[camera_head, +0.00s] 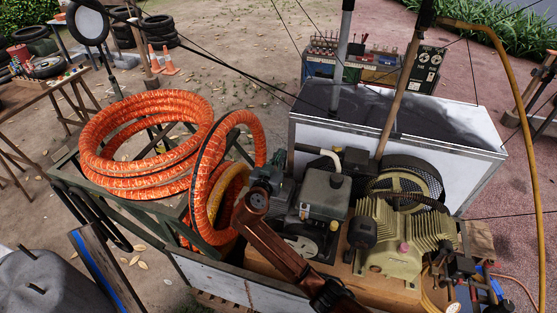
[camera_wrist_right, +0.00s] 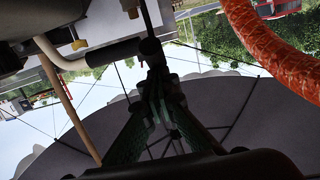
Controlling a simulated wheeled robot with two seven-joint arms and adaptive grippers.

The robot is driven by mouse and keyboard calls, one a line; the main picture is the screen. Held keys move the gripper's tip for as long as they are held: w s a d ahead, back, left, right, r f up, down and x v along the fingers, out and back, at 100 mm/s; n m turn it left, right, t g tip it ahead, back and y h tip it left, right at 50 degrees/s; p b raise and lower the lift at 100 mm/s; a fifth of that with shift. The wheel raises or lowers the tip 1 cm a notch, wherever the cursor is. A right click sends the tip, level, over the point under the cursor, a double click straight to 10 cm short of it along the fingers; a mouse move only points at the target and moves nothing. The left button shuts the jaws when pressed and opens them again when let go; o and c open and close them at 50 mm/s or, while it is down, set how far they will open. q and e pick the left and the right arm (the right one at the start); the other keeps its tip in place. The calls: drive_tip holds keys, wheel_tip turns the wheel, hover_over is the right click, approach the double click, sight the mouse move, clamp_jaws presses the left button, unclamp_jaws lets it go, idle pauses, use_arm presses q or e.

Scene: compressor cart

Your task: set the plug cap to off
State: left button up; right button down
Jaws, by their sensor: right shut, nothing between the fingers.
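The engine (camera_head: 325,192) is a grey and black unit on the cart, beside a tan finned compressor (camera_head: 400,235). A pale bent pipe (camera_head: 330,157) rises behind the engine; in the wrist view this pipe (camera_wrist_right: 62,58) runs into a black sleeve (camera_wrist_right: 112,52). I cannot make out for sure which small part is the plug cap. My right gripper (camera_head: 277,163) is at the engine's left side, between it and the orange hose. In the wrist view the right gripper (camera_wrist_right: 153,62) is shut and empty, its tips close to the black sleeve. My left gripper is out of view.
Coiled orange hose (camera_head: 150,187) lies on a green frame left of my right arm, with a loop close to the gripper. A grey-white panel (camera_head: 470,172) stands behind the engine. A wooden pole (camera_head: 400,90) rises behind the compressor. Tools crowd the lower right.

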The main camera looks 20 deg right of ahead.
drive_tip(key=w+d+g+y+p, duration=0.1)
drive_tip(key=p, duration=0.2)
drive_tip(key=w+d+r+g+p, duration=0.1)
drive_tip(key=w+p, duration=0.1)
drive_tip(key=p, duration=0.1)
drive_tip(key=w+g+y+p, duration=0.1)
drive_tip(key=g+p, duration=0.1)
drive_tip(key=p, duration=0.1)
drive_tip(key=shift+w+d+r+y, duration=0.2)
drive_tip(key=shift+d+r+y, duration=0.1)
drive_tip(key=shift+d, duration=0.1)
drive_tip(key=shift+w+d+f+g+y+p, duration=0.3)
drive_tip(key=shift+w+d+f+g+p, duration=0.15)
drive_tip(key=shift+p, duration=0.5)
drive_tip(key=shift+w, duration=0.1)
drive_tip(key=shift+r, duration=0.15)
